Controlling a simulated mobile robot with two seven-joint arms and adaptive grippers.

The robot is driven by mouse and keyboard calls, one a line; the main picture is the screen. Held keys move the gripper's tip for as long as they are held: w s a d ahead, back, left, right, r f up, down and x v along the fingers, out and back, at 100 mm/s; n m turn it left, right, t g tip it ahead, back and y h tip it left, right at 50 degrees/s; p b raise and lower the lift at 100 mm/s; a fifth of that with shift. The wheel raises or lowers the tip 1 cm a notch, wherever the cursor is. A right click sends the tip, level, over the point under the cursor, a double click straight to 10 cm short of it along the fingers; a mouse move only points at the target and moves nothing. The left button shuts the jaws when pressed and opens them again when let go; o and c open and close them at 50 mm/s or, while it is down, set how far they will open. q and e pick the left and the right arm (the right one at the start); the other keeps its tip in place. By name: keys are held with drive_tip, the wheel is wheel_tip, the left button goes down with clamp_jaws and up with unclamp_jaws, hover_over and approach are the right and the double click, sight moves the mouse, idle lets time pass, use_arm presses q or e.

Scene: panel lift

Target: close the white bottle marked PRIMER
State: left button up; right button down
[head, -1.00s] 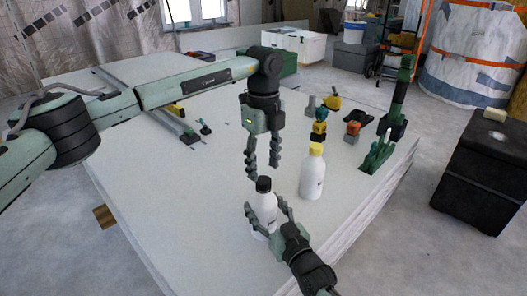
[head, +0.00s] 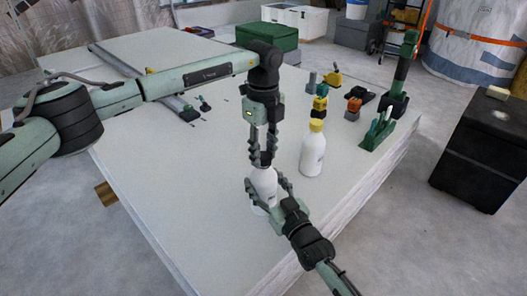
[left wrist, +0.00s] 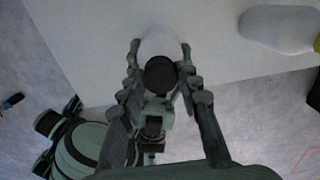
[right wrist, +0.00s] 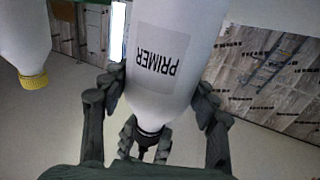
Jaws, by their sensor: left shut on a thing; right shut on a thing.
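The white bottle marked PRIMER (right wrist: 165,55) stands upright near the table's front edge; it also shows in the head view (head: 263,182). My right gripper (head: 268,190) is shut around the bottle's body from the front. A black cap (left wrist: 159,73) sits at the top of the bottle; how tightly it sits cannot be seen. My left gripper (head: 264,157) points down from above and is shut on the cap, its fingers on either side. In the right wrist view the left fingers show at the cap (right wrist: 148,131).
A second white bottle with a yellow cap (head: 312,153) stands close by on the right. Several tools (head: 353,106) and a green holder (head: 377,134) stand farther right on the table (head: 190,185). The table's left part is mostly clear.

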use_arm(q)
clamp_jaws()
drive_tip(key=m, duration=0.7)
drive_tip(key=shift+m, duration=0.4)
drive_tip(key=m, duration=0.7)
drive_tip(key=shift+m, duration=0.3)
drive_tip(key=m, duration=1.3)
drive_tip(key=shift+f, duration=0.1)
drive_tip(key=o, duration=1.2)
unclamp_jaws()
